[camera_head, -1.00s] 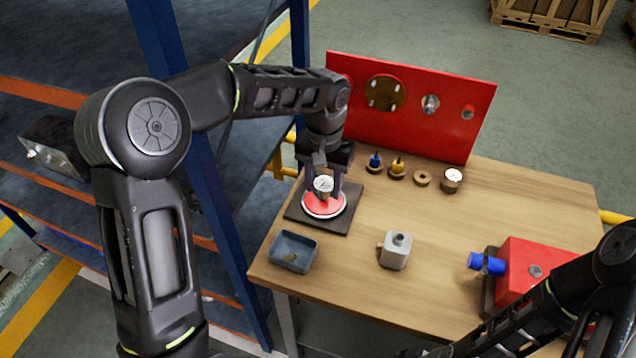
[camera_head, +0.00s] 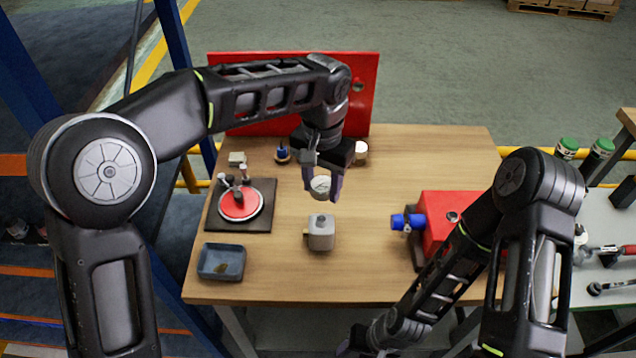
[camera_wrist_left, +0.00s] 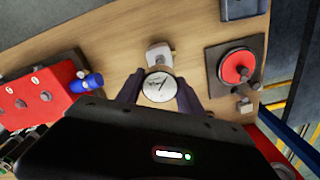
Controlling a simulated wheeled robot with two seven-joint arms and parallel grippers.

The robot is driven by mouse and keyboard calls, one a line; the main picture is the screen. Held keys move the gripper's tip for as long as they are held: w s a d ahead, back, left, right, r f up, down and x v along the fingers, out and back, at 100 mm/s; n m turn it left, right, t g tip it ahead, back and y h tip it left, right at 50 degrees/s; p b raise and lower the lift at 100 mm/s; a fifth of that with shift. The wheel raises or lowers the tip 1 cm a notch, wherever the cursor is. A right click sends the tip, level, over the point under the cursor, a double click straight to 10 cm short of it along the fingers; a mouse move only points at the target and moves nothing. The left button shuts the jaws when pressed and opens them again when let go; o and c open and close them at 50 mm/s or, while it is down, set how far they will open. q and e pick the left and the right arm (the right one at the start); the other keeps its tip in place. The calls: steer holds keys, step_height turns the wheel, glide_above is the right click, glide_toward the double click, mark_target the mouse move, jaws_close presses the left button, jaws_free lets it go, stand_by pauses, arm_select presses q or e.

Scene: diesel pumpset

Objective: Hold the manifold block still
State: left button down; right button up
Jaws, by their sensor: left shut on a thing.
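The manifold block (camera_head: 320,238) is a small light grey block with a round port on top. It stands on the wooden table, and in the left wrist view (camera_wrist_left: 158,52) it lies just beyond the fingers. My left gripper (camera_head: 322,186) is shut on a white-faced pressure gauge (camera_head: 320,187) and holds it above and slightly behind the block, apart from it. The gauge dial (camera_wrist_left: 160,86) shows between the fingers in the left wrist view. My right gripper (camera_head: 352,346) is low at the front, mostly hidden by the arm and frame edge; its fingers are unclear.
A red disc (camera_head: 240,206) on a dark plate and a blue-grey tray (camera_head: 221,262) are left of the block. A red box (camera_head: 462,212) with a blue cap (camera_head: 408,222) is right. A red panel (camera_head: 365,95) stands behind. Table around the block is clear.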

arm_select(q)
steer(key=shift+f, duration=1.25)
arm_select(e)
steer(key=shift+o, duration=0.3)
